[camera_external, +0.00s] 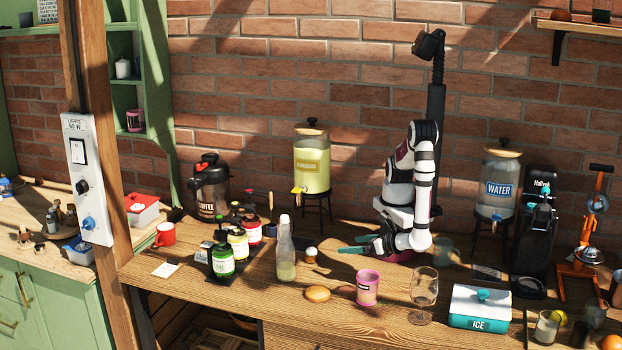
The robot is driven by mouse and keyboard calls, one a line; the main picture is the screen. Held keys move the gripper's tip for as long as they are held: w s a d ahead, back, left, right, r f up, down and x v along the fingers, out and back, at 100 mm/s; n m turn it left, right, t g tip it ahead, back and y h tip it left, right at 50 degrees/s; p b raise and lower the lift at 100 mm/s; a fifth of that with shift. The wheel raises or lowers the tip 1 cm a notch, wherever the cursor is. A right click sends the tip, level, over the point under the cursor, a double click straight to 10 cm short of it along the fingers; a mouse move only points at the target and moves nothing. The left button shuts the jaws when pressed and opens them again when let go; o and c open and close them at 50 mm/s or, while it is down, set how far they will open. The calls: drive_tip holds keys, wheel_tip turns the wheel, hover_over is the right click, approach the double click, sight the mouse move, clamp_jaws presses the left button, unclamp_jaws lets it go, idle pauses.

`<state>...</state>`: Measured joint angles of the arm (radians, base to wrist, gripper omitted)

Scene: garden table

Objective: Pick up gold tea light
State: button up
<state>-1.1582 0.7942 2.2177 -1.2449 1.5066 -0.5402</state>
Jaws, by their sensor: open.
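I cannot pick out a gold tea light with certainty. A small brown item with a white top (311,254) stands on the wooden table (390,318), just right of the clear bottle (285,258); it is too small to tell what it is. My gripper (350,244) has teal fingers that point left, low over the table. It is open, with nothing visible between the fingers. The small item is a short way left of the fingertips, apart from them.
A round golden-brown item (318,293), a pink tin (367,287) and a wine glass (424,290) stand in front. The lemonade dispenser (312,165) stands behind.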

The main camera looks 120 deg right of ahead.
approach(317, 256)
drive_tip(key=x, duration=1)
drive_tip(key=shift+d+f, duration=0.2)
drive_tip(key=shift+d, duration=0.05)
drive_tip(key=c, duration=1.4)
